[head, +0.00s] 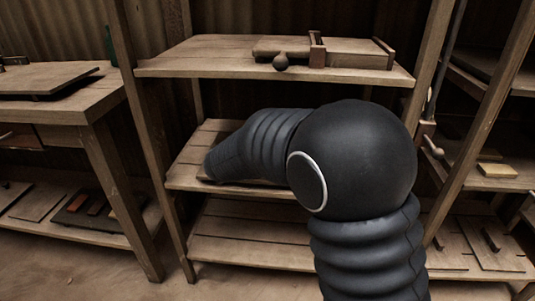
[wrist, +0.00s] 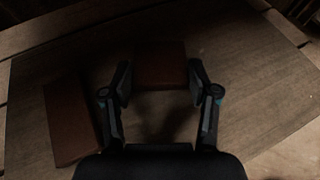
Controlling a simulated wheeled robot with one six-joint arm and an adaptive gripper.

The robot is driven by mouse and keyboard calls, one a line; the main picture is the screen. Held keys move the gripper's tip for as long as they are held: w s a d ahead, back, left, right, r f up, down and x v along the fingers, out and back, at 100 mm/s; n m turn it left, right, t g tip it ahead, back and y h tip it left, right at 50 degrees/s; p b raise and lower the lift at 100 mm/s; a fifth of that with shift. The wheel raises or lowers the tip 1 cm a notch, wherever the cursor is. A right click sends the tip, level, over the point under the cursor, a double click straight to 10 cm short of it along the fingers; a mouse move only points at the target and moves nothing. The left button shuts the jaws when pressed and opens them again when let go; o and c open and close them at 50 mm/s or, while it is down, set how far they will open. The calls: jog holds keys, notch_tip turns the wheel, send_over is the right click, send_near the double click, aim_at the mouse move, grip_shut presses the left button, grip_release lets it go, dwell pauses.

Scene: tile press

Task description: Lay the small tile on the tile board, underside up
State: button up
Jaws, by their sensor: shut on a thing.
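In the wrist view my gripper (wrist: 160,82) is shut on a small reddish-brown tile (wrist: 160,62), held between its two fingertips. The tile is over a wide grey-brown board (wrist: 255,105); I cannot tell whether it touches the board. A longer reddish-brown tile (wrist: 72,122) lies on the board at the left, apart from my gripper. The picture is dark, and which face of the held tile is up cannot be told. In the head view my arm hides the gripper and both of these tiles.
The top shelf (head: 190,58) carries a wooden press (head: 345,52) with a ball-ended handle, above my arm. My arm reaches onto the middle shelf (head: 215,135) between wooden posts. A workbench (head: 60,100) stands left. A lower left shelf holds a dark tray (head: 75,217) with brownish pieces.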

jog(key=shift+f, duration=0.3)
jog(key=shift+f+b, duration=0.25)
jog(key=shift+b, duration=0.1)
jog(key=o, duration=1.3)
jog(key=shift+r, duration=0.1)
jog(key=shift+s+r+p, duration=0.15)
jog(key=shift+r+p, duration=0.15)
jog(key=shift+p, duration=0.1)
jog(key=v, duration=1.1)
jog(key=shift+s+a, duration=0.2)
jog(key=shift+s, duration=0.15)
